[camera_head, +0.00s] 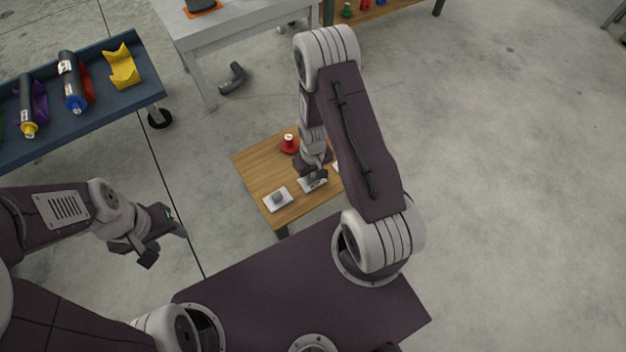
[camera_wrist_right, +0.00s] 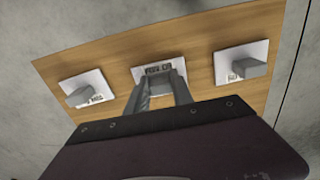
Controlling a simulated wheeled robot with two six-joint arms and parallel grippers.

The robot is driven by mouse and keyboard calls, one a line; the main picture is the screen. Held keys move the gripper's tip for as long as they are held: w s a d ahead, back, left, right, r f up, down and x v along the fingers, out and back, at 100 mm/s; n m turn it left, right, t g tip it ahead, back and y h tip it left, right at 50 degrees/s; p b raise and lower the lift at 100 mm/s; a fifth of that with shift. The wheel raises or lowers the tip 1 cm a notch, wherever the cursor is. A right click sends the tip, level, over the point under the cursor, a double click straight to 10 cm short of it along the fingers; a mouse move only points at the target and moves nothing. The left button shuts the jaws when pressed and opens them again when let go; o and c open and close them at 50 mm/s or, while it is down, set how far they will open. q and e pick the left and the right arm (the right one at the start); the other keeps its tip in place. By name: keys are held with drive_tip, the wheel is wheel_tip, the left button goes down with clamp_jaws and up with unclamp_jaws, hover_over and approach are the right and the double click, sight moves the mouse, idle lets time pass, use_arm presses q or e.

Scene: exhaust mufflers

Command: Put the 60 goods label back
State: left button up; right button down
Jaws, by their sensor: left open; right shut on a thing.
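A small wooden table (camera_head: 255,163) carries a row of white labels with grey grips. One label (camera_head: 278,199) lies at its near left corner. My right gripper (camera_head: 315,178) is shut on the grip of the middle label (camera_wrist_right: 152,69), at the table top. In the right wrist view the fingers (camera_wrist_right: 163,90) close around that grip, and the label seems to lie flat on the wood. Its print is too small to read surely, so I cannot tell which is the 60 goods label. My left gripper (camera_head: 166,245) is open and empty, left of the table.
Other labels flank the held one in the right wrist view, one at left (camera_wrist_right: 82,91) and one at right (camera_wrist_right: 241,61). A red part (camera_head: 289,145) stands at the table's back. A blue cart (camera_head: 130,92) with mufflers is at left.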

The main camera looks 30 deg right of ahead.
drive_tip(key=c, duration=1.1)
unclamp_jaws()
drive_tip(key=shift+f, duration=0.1)
wheel_tip(320, 180, up, 12)
drive_tip(key=p, duration=0.9)
wheel_tip(320, 180, up, 11)
hover_over(313, 177)
drive_tip(key=s+a, duration=0.3)
drive_tip(key=s+a+r+m+t, duration=0.1)
drive_tip(key=s+a+r, duration=0.1)
drive_tip(key=s+r, duration=0.3)
drive_tip(key=shift+r+b, duration=0.15)
drive_tip(key=shift+b, duration=0.15)
